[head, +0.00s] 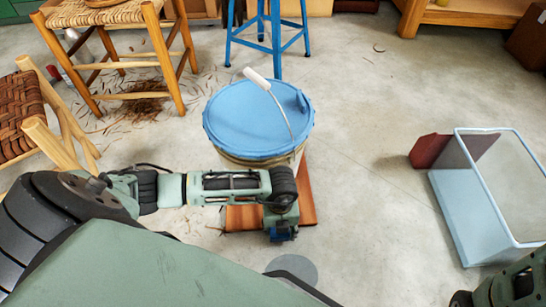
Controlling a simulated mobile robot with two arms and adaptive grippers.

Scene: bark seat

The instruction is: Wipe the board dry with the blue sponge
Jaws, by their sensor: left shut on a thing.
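The reddish-brown board (243,217) lies on the concrete floor, partly hidden by my left arm and the bucket. My left gripper (282,229) points down over the board's near part. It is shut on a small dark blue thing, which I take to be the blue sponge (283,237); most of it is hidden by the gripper. I cannot tell whether the sponge touches the board. Part of my right arm shows in the bottom right corner; its gripper is out of view.
A bucket with a blue lid (255,115) and a wire handle stands just beyond my left arm. A pale blue open bin (456,215) is at the right. A blue stool (273,30) and wooden seats (100,14) stand behind. Shavings (140,105) litter the floor; the centre right is clear.

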